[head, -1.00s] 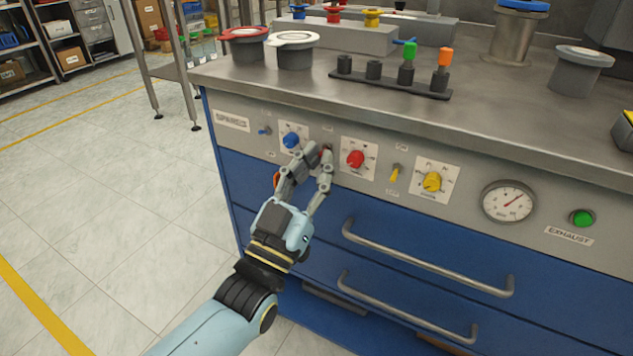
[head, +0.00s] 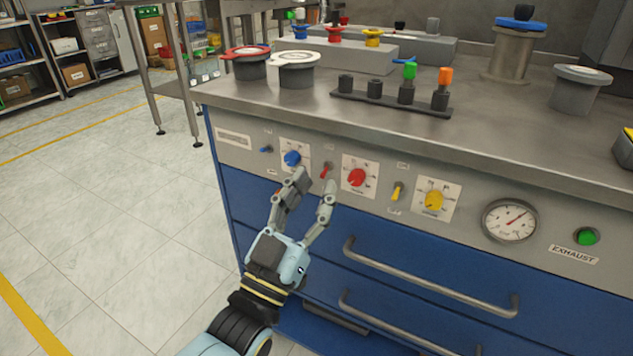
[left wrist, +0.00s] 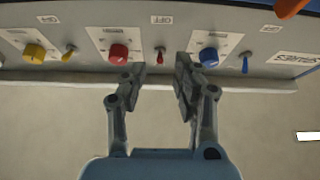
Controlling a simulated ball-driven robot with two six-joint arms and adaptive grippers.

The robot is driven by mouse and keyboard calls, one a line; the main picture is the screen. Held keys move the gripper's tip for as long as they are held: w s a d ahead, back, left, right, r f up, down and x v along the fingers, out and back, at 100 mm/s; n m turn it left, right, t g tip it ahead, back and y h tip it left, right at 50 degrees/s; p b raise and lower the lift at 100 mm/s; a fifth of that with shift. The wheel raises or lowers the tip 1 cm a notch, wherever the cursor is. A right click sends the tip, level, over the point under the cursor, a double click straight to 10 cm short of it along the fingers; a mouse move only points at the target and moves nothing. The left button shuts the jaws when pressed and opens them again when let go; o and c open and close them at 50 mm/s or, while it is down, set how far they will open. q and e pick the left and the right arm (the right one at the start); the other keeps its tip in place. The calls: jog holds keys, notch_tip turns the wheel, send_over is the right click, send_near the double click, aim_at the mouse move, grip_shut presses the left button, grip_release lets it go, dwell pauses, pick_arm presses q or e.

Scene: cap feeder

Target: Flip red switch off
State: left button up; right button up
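The red switch (head: 326,170) is a small lever on the grey front panel, between the blue knob (head: 292,158) and the red knob (head: 356,178). In the head view its lever slants downward. It also shows in the left wrist view (left wrist: 160,56), upside down, near an OFF label (left wrist: 161,20). My left gripper (head: 314,184) is open and empty just below and in front of the switch, fingers apart and not visibly touching it. In the left wrist view the switch lies between and beyond the fingertips (left wrist: 156,68). My right gripper is out of view.
A blue switch (head: 265,149), yellow switch (head: 397,190), yellow knob (head: 433,200), gauge (head: 509,221) and green button (head: 587,236) share the panel. Drawer handles (head: 430,282) stick out below. The benchtop (head: 300,106) overhangs above. Open floor lies left.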

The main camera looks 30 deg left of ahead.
pick_arm(q)
jog(key=v, duration=1)
jog(key=shift+s+f, duration=0.1)
jog(key=shift+s, duration=0.05)
